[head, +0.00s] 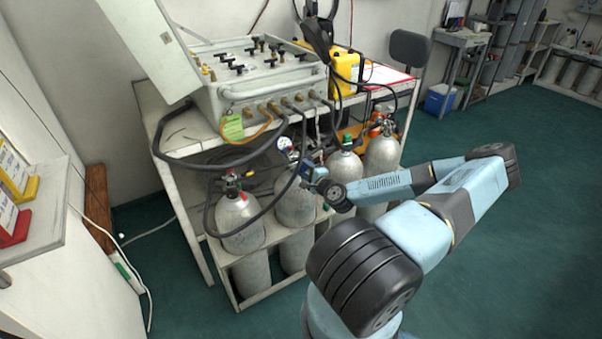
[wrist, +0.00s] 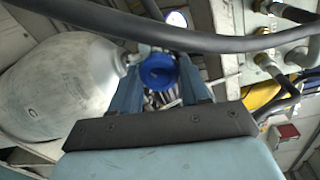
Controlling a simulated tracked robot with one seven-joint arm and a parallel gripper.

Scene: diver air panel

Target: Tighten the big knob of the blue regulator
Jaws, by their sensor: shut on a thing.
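The blue regulator's big knob (wrist: 158,71) shows in the middle of the wrist view as a round blue cap. My gripper (wrist: 160,82) has one finger on each side of it and is shut on it. In the head view my gripper (head: 308,170) is at the cylinder tops under the bench, and the knob is hidden there or too small to tell. A grey cylinder (wrist: 62,85) lies left of the knob in the wrist view. A round gauge (wrist: 176,18) shows just beyond the knob, and a gauge also shows in the head view (head: 284,144).
A thick black hose (wrist: 230,42) crosses close above the knob in the wrist view. The white air panel (head: 262,80) stands on the bench above, with hoses hanging down. More cylinders (head: 240,215) stand in the rack. The green floor (head: 500,220) at right is clear.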

